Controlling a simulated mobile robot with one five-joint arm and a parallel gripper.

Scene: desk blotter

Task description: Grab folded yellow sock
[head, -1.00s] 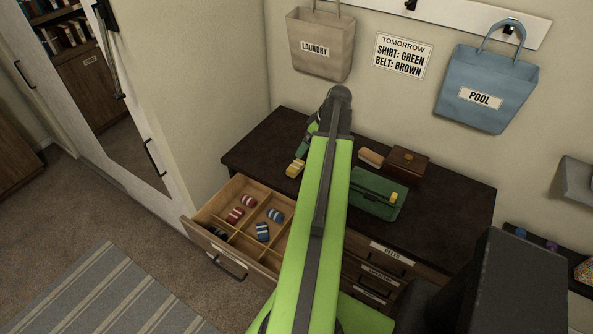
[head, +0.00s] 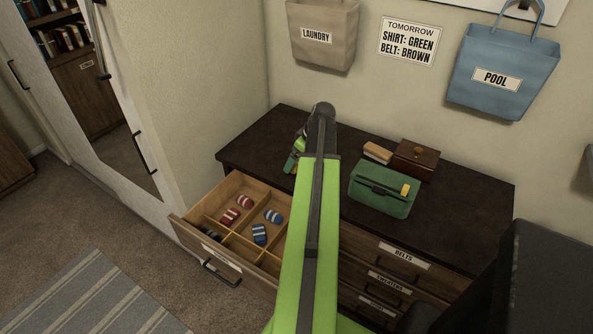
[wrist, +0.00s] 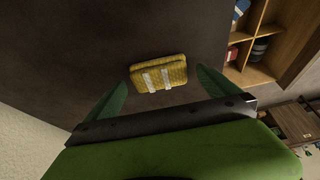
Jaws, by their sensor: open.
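The folded yellow sock (wrist: 158,73) lies on the dark dresser top, with two pale stripes across it. In the wrist view it sits just ahead of and between my two green fingertips. My gripper (wrist: 162,80) is open, with space showing between each finger and the sock. In the head view my gripper (head: 293,162) is low over the left part of the dresser top (head: 440,205), and I cannot make out the sock there, behind my arm and gripper.
An open drawer (head: 190,232) with dividers holds red-striped and blue-striped rolled socks, left of my arm. A green folded item (head: 378,197) with a yellow piece, a brown box (head: 417,158) and a tan block (head: 377,152) stand to the right. The wall is behind.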

